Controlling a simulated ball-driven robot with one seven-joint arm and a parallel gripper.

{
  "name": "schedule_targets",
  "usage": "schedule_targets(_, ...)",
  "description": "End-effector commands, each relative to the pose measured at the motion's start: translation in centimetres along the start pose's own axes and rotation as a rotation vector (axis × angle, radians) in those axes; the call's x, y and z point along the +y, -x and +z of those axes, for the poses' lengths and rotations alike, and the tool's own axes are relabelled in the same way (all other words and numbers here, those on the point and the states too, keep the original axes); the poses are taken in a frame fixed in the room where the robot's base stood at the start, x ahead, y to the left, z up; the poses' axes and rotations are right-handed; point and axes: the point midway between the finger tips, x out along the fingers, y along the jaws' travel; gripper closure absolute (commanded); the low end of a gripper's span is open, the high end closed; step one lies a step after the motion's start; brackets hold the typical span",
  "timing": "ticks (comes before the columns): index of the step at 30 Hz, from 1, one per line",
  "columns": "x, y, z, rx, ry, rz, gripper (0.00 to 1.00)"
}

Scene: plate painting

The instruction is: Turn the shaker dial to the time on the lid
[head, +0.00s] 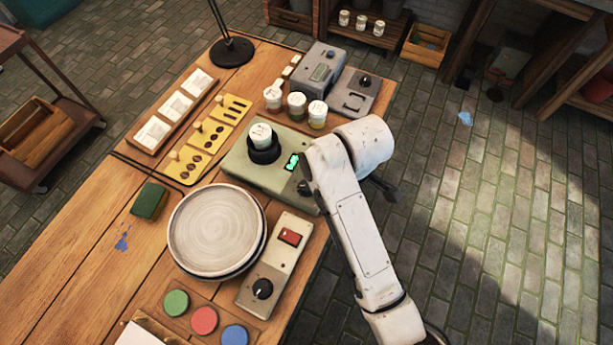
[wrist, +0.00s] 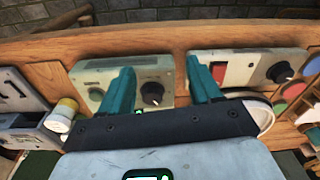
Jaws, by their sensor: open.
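The shaker (head: 238,165) is a grey-green box on the table. A jar with a white lid (head: 260,131) sits upright in its black holder (head: 263,152); the lid's marking is too small to read. A green display (head: 291,160) is lit, its figures unreadable. My arm covers the shaker's right end in the head view. In the wrist view the shaker (wrist: 115,75) shows its black dial (wrist: 152,93) between the teal fingers of my gripper (wrist: 160,66). The gripper is open, its fingers either side of the dial, without visible contact. The dial's setting is not clear.
A wheel with a grey plate (head: 215,230) and a box with a red switch (head: 290,237) and black knob (head: 262,289) stand near the shaker. Several lidded jars (head: 297,104) and grey devices (head: 320,70) are behind it. Paint discs (head: 204,320) lie in front.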

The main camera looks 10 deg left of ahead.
Motion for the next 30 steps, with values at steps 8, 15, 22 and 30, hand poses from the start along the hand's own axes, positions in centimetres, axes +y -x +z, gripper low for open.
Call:
schedule_targets(8, 2.4, 5.4, -8.0, -0.071, 0.401, 0.000, 0.37)
schedule_targets(15, 2.5, 5.0, -8.8, -0.084, 0.457, -0.004, 0.37)
schedule_targets(22, 2.6, 2.3, -8.6, -0.083, 0.454, -0.003, 0.37)
schedule_targets(30, 2.6, -2.1, -8.2, -0.084, 0.453, -0.006, 0.37)
